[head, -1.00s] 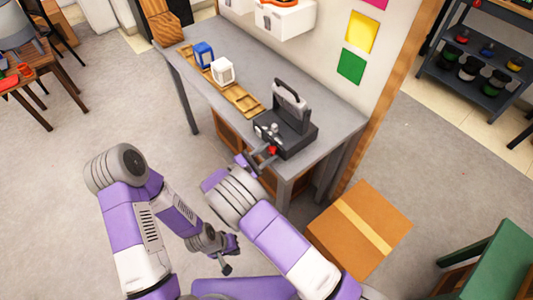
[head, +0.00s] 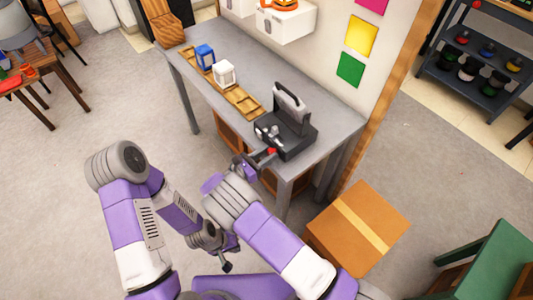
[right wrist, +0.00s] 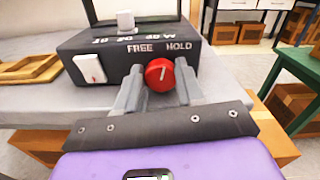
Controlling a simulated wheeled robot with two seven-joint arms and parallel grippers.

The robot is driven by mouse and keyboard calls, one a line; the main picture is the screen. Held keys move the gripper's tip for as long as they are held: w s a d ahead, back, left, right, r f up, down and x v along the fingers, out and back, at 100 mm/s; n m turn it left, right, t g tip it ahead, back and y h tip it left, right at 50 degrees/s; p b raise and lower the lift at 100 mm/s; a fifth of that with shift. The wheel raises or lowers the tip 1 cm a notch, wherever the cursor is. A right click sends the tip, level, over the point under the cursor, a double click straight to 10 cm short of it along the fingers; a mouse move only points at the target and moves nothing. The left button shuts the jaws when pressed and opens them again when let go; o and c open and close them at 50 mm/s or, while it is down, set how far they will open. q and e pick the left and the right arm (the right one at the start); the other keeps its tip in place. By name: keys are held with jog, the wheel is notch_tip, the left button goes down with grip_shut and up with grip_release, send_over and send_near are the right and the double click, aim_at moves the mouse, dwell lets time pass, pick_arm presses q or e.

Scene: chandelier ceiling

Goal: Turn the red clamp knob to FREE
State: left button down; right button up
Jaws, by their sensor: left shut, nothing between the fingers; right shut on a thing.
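The red clamp knob (right wrist: 160,73) is on the front of a dark box-shaped device (right wrist: 100,62) with a raised handle. Its white pointer line is nearly upright, leaning slightly right at the top. The labels FREE, on the left, and HOLD, on the right, are above it. My right gripper (right wrist: 160,85) is shut on the knob, one finger on each side. In the head view the knob (head: 271,151) is a small red spot at the tip of my right gripper (head: 265,156). My left gripper (head: 226,266) hangs low, away from the table, shut and empty.
The device stands near the end of a grey table (head: 236,75). A wooden tray (head: 243,102), a white item (head: 224,73) and a blue item (head: 204,56) are farther along. A cardboard box (head: 350,250) is on the floor at right.

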pick_arm(q)
jog(key=shift+r, duration=0.2)
pick_arm(e)
jog(key=shift+n, duration=0.5)
jog(key=o, duration=0.8)
jog(key=shift+c, duration=0.2)
pick_arm(q)
jog(key=shift+f, duration=0.1)
pick_arm(e)
jog(key=shift+a, duration=0.1)
